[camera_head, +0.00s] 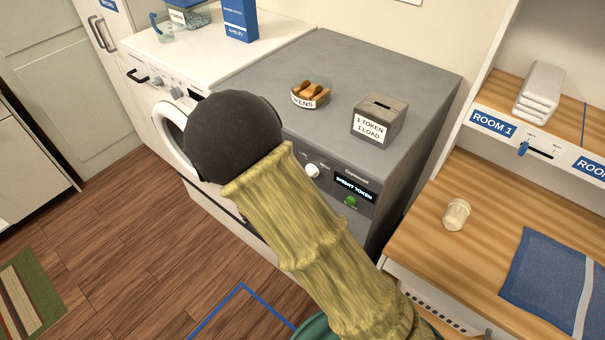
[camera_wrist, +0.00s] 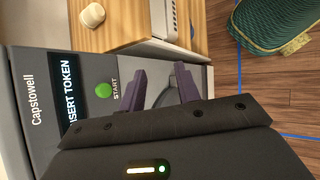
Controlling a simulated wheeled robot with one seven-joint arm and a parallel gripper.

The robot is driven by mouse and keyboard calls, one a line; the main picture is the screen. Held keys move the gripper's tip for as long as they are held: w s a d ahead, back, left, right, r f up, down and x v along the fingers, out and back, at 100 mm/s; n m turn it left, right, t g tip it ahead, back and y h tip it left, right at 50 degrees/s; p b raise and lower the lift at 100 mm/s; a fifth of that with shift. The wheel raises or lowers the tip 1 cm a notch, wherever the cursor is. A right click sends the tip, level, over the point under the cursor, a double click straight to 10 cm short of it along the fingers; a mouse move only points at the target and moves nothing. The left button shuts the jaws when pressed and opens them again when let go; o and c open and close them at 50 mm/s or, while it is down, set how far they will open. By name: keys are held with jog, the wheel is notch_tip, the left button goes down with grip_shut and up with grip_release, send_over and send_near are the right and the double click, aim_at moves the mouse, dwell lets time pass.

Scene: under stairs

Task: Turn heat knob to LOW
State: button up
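The grey dryer (camera_head: 290,62) stands in the middle of the head view. Its front panel holds a white knob (camera_head: 312,171) with small labels I cannot read, a lit display (camera_head: 354,188) reading "INSERT TOKEN" and a green START button (camera_head: 350,201). My arm covers the panel's left part. In the wrist view the display (camera_wrist: 70,92) and START button (camera_wrist: 103,90) show sideways; no knob is clearly visible there. My gripper (camera_wrist: 160,85) has its two purple fingers apart, with nothing seen held between them, near the panel. The head view hides the gripper behind my arm.
A token bowl (camera_head: 310,94) and a slotted token box (camera_head: 380,118) stand on the dryer. A white washer (camera_head: 200,55) is to the left. A wooden shelf unit (camera_head: 425,232) with a small cup (camera_head: 456,214) is right. A green basket (camera_wrist: 272,22) stands on the floor.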

jog(key=w+a+r+n+t+h+p, duration=0.1)
jog(key=a+n+t+p, duration=0.3)
jog(key=a+n+t, duration=0.5)
jog(key=a+r+t+h, duration=0.1)
jog(key=a+t, duration=0.3)
jog(key=a, duration=0.3)
jog(key=shift+r+t, duration=0.4)
jog(key=shift+w, duration=0.2)
jog(key=p+x, duration=0.7)
jog(key=x, duration=1)
jog(key=shift+d, duration=0.2)
jog(key=shift+w, duration=0.15)
grip_shut()
